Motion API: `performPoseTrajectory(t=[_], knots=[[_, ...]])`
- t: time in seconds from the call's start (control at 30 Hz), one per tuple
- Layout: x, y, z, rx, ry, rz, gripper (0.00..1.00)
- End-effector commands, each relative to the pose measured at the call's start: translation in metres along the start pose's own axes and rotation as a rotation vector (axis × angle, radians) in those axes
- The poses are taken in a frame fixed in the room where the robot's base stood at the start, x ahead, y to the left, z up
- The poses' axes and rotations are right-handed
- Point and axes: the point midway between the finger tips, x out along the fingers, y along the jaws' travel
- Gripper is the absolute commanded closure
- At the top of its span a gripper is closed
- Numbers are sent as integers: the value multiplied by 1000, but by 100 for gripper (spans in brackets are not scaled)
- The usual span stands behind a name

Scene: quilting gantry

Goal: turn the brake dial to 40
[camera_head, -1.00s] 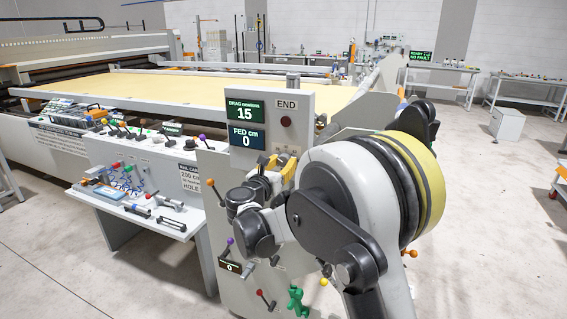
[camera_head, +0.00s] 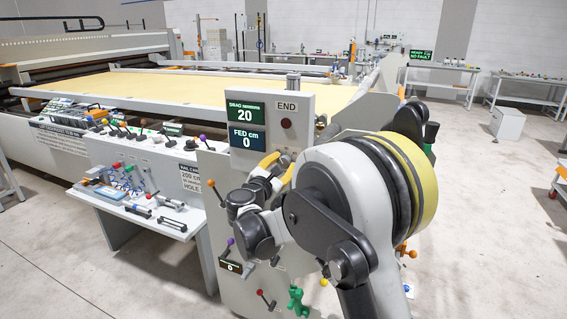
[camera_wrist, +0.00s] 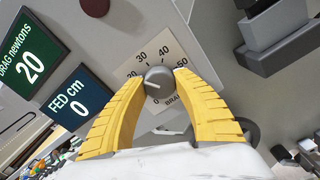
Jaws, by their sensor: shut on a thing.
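The brake dial (camera_wrist: 158,82) is a grey round knob on a pale scale plate (camera_wrist: 181,54) marked with numbers; 0, 30, 40 and 50 are readable in the wrist view. My gripper (camera_wrist: 152,87) has yellow fingers closed on both sides of the knob. In the head view, my gripper (camera_head: 277,165) reaches the panel below the END label, and my arm hides the dial. The green DRAG newtons display (camera_head: 246,114) reads 20; it also shows in the wrist view (camera_wrist: 27,60).
The blue FED cm display (camera_head: 247,138) reads 0. A dark red round button (camera_head: 286,122) sits under END. Several ball-topped levers, such as a purple one (camera_head: 229,242), stick out from the panel's lower part. A green READY, NO FAULT sign (camera_head: 420,54) stands behind.

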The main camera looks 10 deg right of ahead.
Motion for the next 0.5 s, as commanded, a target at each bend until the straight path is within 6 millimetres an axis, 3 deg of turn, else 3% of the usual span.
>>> performPoseTrajectory(t=[0.5], knots=[[1,2,1,486,-1,1,95]])
